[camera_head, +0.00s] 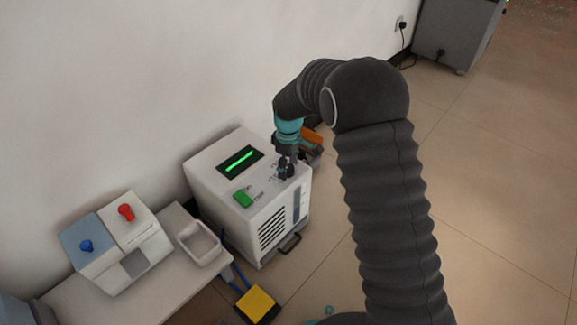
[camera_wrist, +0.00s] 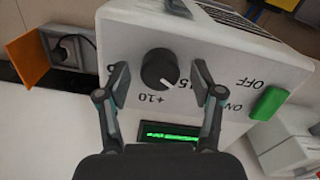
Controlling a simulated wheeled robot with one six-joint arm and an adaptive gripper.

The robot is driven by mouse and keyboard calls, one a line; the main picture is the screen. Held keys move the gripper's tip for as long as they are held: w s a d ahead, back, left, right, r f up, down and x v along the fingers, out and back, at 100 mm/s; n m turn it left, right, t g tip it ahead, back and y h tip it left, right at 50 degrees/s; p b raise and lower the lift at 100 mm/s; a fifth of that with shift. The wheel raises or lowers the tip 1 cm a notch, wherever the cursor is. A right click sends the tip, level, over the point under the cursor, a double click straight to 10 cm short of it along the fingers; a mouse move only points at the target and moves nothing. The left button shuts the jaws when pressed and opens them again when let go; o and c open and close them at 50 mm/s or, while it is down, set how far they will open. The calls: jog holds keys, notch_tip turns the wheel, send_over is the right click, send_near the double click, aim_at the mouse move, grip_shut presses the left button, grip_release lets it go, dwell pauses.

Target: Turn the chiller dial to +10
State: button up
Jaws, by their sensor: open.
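The white chiller (camera_head: 225,180) stands on the floor against the wall, its top panel facing up. Its black round dial (camera_wrist: 158,69) shows in the wrist view, with an upside-down "+10" label below it and a partly hidden label ending in "15" to the lower right. A pale pointer mark seems to lie on the dial's lower right, but its exact setting is hard to read. My gripper (camera_wrist: 161,76) is open, with one finger on each side of the dial and visible gaps between. In the head view my gripper (camera_head: 286,172) is over the panel and hides the dial.
The panel also has a lit green display (camera_head: 240,161) and a green ON/OFF switch (camera_head: 243,198). A low table (camera_head: 150,301) at left holds a box with red and blue knobs (camera_head: 118,240) and a white tray (camera_head: 199,242).

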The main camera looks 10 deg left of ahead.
jog(key=c, duration=1.1)
jog(key=shift+c, duration=0.2)
jog(key=shift+m, duration=0.3)
jog(key=m+p, duration=0.1)
jog(key=m, duration=0.4)
jog(key=m+p, duration=0.1)
jog(key=m, duration=0.5)
